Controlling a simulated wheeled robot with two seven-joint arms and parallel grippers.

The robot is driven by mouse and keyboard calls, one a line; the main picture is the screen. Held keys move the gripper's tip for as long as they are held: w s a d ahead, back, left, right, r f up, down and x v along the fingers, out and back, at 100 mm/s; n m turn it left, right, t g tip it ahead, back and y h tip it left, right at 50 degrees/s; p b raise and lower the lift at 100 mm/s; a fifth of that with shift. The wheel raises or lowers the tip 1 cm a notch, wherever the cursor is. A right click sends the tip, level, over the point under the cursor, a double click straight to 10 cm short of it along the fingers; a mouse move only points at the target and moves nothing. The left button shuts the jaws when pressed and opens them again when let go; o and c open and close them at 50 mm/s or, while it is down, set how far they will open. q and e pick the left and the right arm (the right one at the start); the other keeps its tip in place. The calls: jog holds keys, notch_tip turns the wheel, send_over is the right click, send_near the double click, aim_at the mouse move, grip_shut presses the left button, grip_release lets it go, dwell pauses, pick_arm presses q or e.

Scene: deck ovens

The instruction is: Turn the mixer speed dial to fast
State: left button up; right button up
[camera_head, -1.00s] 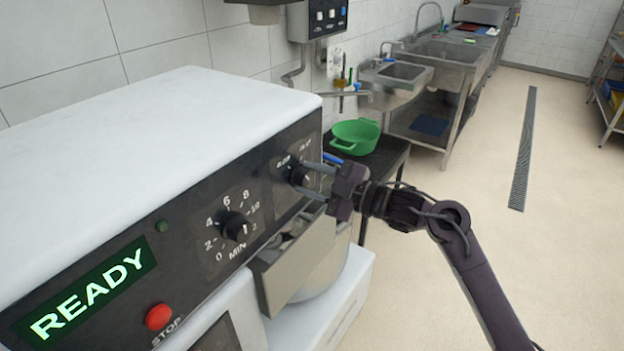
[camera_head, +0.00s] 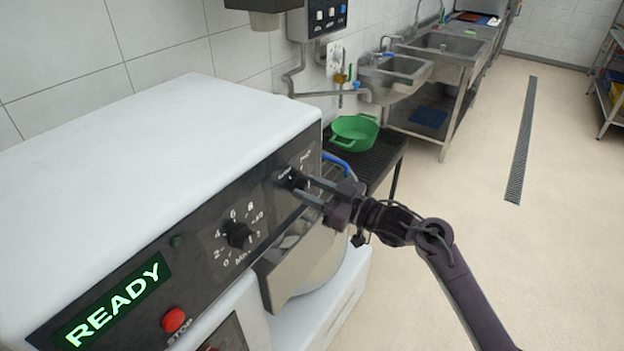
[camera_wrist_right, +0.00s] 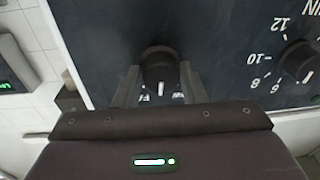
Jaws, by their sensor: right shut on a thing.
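The mixer speed dial (camera_head: 293,180) is a black knob at the right end of the mixer's dark control panel. It also shows in the right wrist view (camera_wrist_right: 158,66), between my fingers, with a white pointer line on it. My right gripper (camera_head: 301,188) is shut on this dial, one finger on each side; it also shows in the right wrist view (camera_wrist_right: 159,86). The printed labels by the dial are too blurred or covered to read, so I cannot tell which setting it points to. My left gripper is not in view.
A timer knob (camera_head: 238,234) with a number scale, a lit READY display (camera_head: 117,300) and a red STOP button (camera_head: 173,320) are left along the panel. A steel guard (camera_head: 290,262) lies below. A green colander (camera_head: 354,132) stands on a dark table behind.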

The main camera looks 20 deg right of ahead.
jog(key=m+p, duration=0.3)
jog(key=m, duration=0.1)
jog(key=shift+r, duration=0.2)
jog(key=shift+m+t+p, duration=0.4)
jog(key=shift+m+p, duration=0.25)
jog(key=shift+m, duration=0.35)
jog(key=shift+f, duration=0.1)
jog(key=o, duration=1)
jog(key=shift+f, duration=0.1)
